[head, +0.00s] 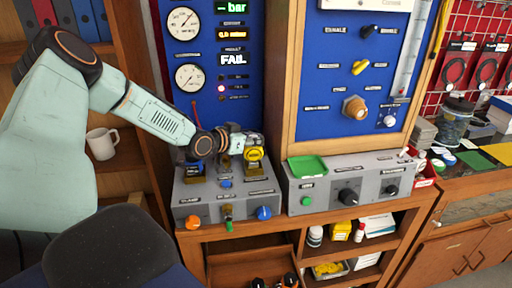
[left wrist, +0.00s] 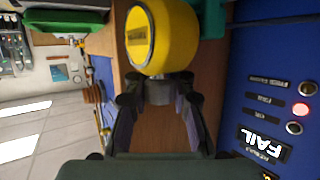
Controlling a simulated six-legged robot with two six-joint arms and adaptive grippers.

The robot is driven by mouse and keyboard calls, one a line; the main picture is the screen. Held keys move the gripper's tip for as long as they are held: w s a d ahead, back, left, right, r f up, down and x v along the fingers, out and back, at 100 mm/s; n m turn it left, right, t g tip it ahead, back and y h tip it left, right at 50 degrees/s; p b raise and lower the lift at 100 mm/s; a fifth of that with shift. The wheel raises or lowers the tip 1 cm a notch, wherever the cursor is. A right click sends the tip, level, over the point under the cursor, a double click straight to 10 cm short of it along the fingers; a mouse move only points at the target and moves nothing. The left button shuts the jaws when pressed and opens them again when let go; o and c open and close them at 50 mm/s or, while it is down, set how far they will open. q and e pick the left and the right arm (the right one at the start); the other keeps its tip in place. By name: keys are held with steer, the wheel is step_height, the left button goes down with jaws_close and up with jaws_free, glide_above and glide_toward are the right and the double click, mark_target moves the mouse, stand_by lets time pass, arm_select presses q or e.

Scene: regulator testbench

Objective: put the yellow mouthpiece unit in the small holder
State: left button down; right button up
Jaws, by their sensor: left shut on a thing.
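The yellow mouthpiece unit (head: 253,154) is at the right end of my left gripper (head: 240,142), above the grey bench unit's right rear part. In the left wrist view the yellow unit (left wrist: 162,36) has a round face with a dark label. My left gripper (left wrist: 160,88) is shut on its dark stem there. A small holder (head: 252,169) with a yellow front shows right below the unit. I cannot tell whether the two touch. A second, darker holder (head: 191,172) stands to the left on the same bench unit. My right gripper is not in view.
The grey bench unit (head: 178,200) has orange, green and blue knobs at its front. A blue gauge panel (head: 215,75) reading FAIL rises close behind. A second grey control box (head: 320,197) with a green tray (head: 307,168) stands to the right. A white mug (head: 101,143) is on the left shelf.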

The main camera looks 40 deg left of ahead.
arm_select(q)
steer(key=shift+f, duration=0.65)
steer(key=shift+f, duration=0.15)
steer(key=c, duration=1.1)
jaws_free()
